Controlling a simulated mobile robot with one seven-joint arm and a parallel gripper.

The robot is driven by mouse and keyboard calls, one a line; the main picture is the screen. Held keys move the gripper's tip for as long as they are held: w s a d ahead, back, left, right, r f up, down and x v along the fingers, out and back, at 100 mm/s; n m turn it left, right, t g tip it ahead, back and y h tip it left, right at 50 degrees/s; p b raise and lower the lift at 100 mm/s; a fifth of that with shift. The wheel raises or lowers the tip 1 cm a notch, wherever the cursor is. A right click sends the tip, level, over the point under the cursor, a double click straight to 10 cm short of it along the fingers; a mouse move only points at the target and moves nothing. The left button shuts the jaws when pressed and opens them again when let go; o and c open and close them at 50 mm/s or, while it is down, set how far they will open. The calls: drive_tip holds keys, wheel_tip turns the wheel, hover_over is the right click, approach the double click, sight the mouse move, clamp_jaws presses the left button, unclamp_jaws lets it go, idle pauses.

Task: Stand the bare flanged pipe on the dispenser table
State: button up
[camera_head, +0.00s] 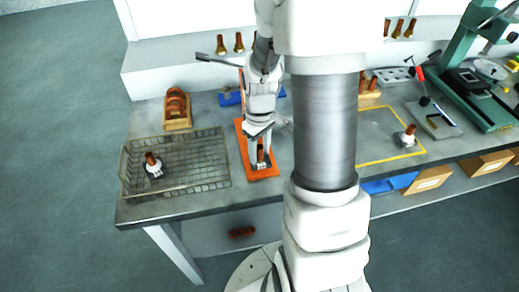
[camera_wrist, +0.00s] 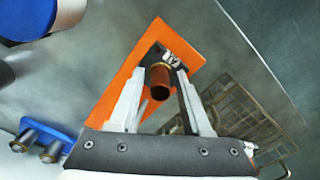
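A copper-brown pipe (camera_head: 261,152) stands on the orange plate (camera_head: 270,172) on the table, with a dark base and a small white label at its foot. In the wrist view the same pipe (camera_wrist: 160,82) shows its hollow end, on the orange plate (camera_wrist: 120,82). My gripper (camera_wrist: 160,76) is open, one finger on each side of the pipe, with visible gaps. In the head view my gripper (camera_head: 259,139) is just above the plate; the fingertips are hard to make out. Similar pipes with white collars stand in the wire mesh tray (camera_head: 205,172) and at the yellow-outlined area (camera_head: 372,162).
A wooden holder with brown rings (camera_head: 177,110) stands behind the mesh tray. A green machine (camera_head: 470,80) stands at the right. Several brown pipes line the back ledge. A blue holder (camera_wrist: 65,130) shows in the wrist view. Grey tabletop is clear in front of the yellow outline.

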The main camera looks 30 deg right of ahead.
sight(259, 147)
drive_tip(key=shift+o, duration=0.3)
drive_tip(key=shift+r, duration=0.1)
wheel_tip(259, 147, up, 12)
drive_tip(key=p, duration=0.2)
drive_tip(key=s+a+r+m+t, duration=0.3)
drive_tip(key=s+a+r+t, duration=0.2)
drive_tip(key=s+a+r, duration=0.5)
drive_tip(key=shift+s+a+r+m+t, duration=0.3)
drive_tip(key=shift+s+r, duration=0.75)
drive_tip(key=shift+s, duration=0.15)
